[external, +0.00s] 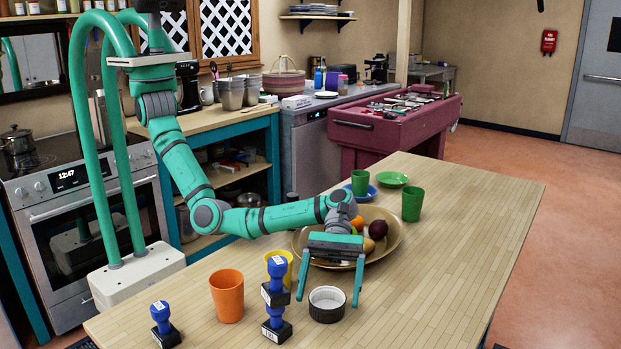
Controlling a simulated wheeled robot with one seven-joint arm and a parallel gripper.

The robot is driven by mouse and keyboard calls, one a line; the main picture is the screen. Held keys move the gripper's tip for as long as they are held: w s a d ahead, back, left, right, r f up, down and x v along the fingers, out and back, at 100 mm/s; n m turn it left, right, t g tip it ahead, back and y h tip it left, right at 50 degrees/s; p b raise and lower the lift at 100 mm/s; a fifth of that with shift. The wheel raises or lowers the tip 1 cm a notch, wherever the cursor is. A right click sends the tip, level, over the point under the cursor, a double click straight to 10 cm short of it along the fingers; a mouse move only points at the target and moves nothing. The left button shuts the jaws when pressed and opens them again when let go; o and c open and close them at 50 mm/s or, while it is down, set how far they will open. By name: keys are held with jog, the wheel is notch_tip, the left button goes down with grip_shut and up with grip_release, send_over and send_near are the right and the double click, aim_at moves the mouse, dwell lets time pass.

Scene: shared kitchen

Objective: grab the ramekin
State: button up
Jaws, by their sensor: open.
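The ramekin (327,305) is a small round dish, dark ribbed outside and white inside, upright near the front of the wooden table. My gripper (329,298) points downward with its two teal fingers spread wide, one on the left and one on the right of the ramekin in the picture. The jaws are open and empty. The fingertips look about level with the ramekin's rim or slightly above; I cannot tell the exact depth between them and the ramekin.
Blue-handled stamps (277,298) stand just left of the ramekin, with an orange cup (227,296) and a yellow cup (288,257) nearby. A fruit bowl (388,250) sits behind my gripper. Green cups (412,205) and plates stand farther back. The table's right side (440,285) is clear.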

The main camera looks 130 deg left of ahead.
jog(key=c, duration=1.2)
jog(key=shift+r, duration=0.1)
